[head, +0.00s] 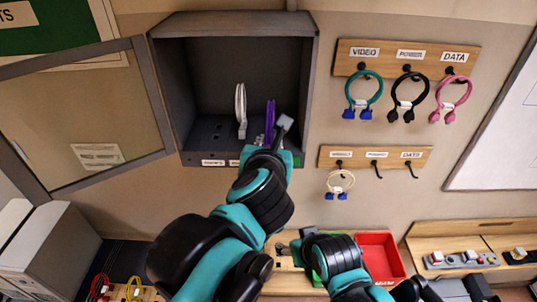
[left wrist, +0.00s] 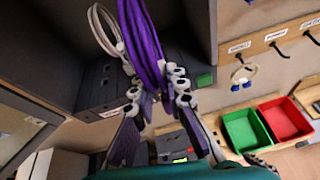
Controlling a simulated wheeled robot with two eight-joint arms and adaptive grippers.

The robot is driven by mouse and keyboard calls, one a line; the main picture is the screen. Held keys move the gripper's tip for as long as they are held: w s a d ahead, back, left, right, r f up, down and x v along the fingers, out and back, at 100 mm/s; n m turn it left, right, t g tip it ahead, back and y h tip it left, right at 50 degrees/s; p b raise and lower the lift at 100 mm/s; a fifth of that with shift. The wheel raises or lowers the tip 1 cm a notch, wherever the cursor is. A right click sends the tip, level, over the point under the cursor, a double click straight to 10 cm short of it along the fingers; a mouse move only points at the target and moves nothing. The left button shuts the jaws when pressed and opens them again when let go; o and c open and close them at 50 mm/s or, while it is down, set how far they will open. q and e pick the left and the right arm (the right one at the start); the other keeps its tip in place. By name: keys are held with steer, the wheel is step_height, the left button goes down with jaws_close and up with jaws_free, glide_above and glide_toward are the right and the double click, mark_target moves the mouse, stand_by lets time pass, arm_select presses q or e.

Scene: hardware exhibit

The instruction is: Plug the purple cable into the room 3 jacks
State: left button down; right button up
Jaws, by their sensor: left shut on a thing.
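The purple cable (head: 270,112) hangs as an upright loop in the open grey wall box (head: 165,100). My left gripper (head: 268,142) reaches into the box at its lower end. In the left wrist view my left gripper (left wrist: 156,84) has its fingers on both sides of the lower part of the purple cable (left wrist: 148,40) and is shut on it. The plug ends and the jacks under them are hidden, so I cannot tell whether the plugs are in. My right gripper (head: 284,248) is low, near the green bin; its fingers are unclear.
A white cable (head: 241,108) stands in the box, left of the purple one. The box's glass door (head: 90,110) is open to the left. Teal (head: 363,98), black (head: 408,100) and pink (head: 451,100) cables hang at right. A red bin (head: 380,256) is below.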

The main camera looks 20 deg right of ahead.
arm_select(q)
steer(key=w+d, duration=0.1)
steer(key=w, duration=0.2)
steer(key=w+d, duration=0.1)
steer(key=w, duration=0.3)
steer(key=w+d+b, duration=0.1)
steer(key=w, duration=0.2)
steer(key=shift+w+f, duration=0.1)
steer(key=shift+w, duration=0.15)
steer(key=shift+w+d, duration=0.2)
steer(key=shift+w, duration=0.45)
steer(key=shift+w+d, duration=0.15)
steer(key=shift+w, duration=0.45)
steer(key=shift+n, duration=0.4)
steer(key=shift+s, duration=0.1)
steer(key=shift+f+b, duration=0.45)
steer(key=shift+f, duration=0.55)
stand_by(2.6)
steer(key=c, duration=0.8)
jaws_free()
